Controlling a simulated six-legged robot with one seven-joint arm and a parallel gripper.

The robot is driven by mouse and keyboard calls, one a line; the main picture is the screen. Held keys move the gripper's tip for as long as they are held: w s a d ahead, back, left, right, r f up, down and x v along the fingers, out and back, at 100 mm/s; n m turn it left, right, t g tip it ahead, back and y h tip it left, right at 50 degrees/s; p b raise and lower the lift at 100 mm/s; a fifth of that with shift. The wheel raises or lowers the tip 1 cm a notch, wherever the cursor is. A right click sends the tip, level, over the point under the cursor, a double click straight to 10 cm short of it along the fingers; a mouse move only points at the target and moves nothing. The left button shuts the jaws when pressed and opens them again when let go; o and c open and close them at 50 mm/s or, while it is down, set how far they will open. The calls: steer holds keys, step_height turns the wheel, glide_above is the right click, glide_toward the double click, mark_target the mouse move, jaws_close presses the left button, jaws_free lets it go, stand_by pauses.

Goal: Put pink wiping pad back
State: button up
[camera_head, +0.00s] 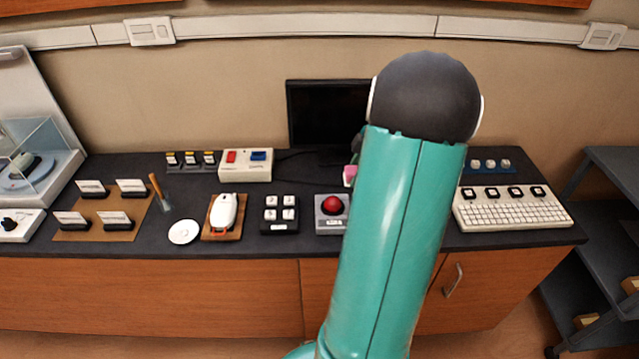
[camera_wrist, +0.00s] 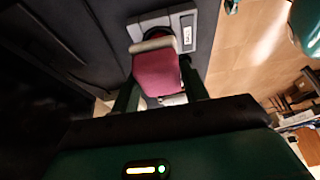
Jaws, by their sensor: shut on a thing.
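The pink wiping pad (camera_wrist: 156,76) is between the two dark fingers of my gripper (camera_wrist: 160,92) in the wrist view. My gripper is shut on it. A pale, rounded edge shows at the pad's far end. In the head view only a small pink part of the pad (camera_head: 350,174) shows, left of my teal arm and above the counter near the monitor's foot. My arm hides the rest of the pad and most of my gripper there. The place where the pad belongs cannot be made out.
A grey box with a red push button (camera_head: 332,206) stands just left of my arm. A dark monitor (camera_head: 325,112) stands behind.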

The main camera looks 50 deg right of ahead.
steer(key=w+d+f, duration=0.1)
steer(key=w+f, duration=0.2)
steer(key=w, duration=0.1)
steer(key=w+d+f, duration=0.2)
steer(key=w+f, duration=0.1)
steer(key=w, duration=0.1)
steer(key=w+d+f, duration=0.2)
steer(key=w+f, duration=0.1)
steer(key=shift+w+d, duration=0.2)
steer(key=shift+w, duration=0.2)
steer(key=shift+w+d+f, duration=0.1)
steer(key=shift+w+f, duration=0.25)
steer(key=shift+f, duration=1.65)
steer(key=shift+f, duration=0.15)
steer(key=o, duration=0.9)
steer(key=v, duration=1.2)
